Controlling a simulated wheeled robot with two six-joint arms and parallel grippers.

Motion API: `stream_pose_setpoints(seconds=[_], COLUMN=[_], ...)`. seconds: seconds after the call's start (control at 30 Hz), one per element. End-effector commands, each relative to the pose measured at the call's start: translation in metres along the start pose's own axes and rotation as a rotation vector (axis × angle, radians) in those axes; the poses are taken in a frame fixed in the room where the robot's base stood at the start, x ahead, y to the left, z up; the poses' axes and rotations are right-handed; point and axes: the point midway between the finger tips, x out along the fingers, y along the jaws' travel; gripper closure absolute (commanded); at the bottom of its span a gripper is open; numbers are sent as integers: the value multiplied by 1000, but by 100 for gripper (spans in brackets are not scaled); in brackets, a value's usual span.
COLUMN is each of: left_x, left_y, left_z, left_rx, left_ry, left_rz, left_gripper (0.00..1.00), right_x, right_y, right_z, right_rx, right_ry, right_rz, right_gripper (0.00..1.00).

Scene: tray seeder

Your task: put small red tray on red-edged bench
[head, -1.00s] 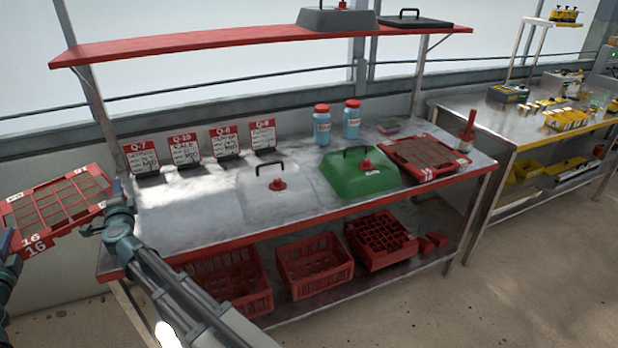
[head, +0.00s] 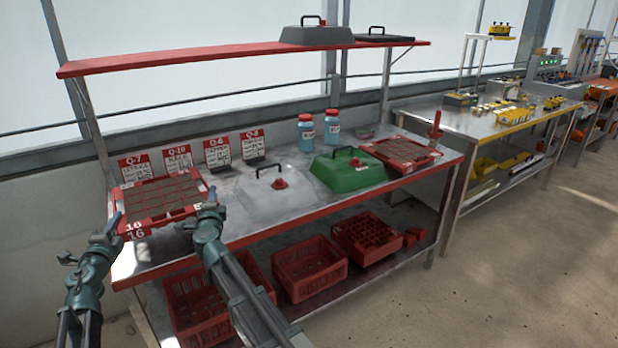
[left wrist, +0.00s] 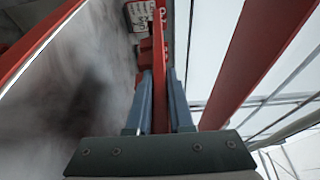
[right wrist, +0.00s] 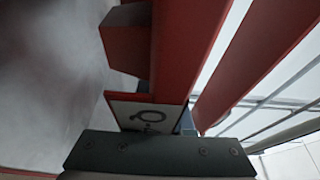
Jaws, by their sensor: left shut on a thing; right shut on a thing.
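The small red tray (head: 168,220) marked 16 holds several dark soil cells. It is at the left end of the red-edged bench (head: 262,236), over or on the metal top; I cannot tell whether it touches. My left gripper (head: 116,222) is shut on the tray's left side. The left wrist view shows the blue-grey fingers (left wrist: 160,98) around a red edge. My right gripper (head: 208,200) is shut on the tray's right side. In the right wrist view the red tray wall (right wrist: 182,50) fills the middle and mostly hides the fingers.
Sign cards (head: 217,152) stand behind the tray. A clear lid (head: 275,198), a green lid (head: 348,172), blue bottles (head: 306,134) and another red tray (head: 402,152) occupy the bench further right. A red shelf (head: 240,56) runs overhead. Red crates (head: 310,268) sit below.

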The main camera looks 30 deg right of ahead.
Motion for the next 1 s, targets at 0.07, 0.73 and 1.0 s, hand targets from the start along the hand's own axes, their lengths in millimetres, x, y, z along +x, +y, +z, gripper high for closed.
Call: stream_pose_setpoints(seconds=[0.07, 0.73, 1.0], left_x=[0, 0, 0], left_y=[4, 24, 31], left_z=[1, 1, 1], left_rx=[0, 0, 0], left_ry=[-2, -1, -1], left_rz=[0, 0, 0], left_gripper=[100, 100, 100], right_x=[0, 0, 0], right_y=[4, 24, 31], right_z=[0, 0, 0], right_rx=[0, 0, 0], right_ry=[1, 1, 1], right_rz=[0, 0, 0], right_gripper=[100, 100, 100])
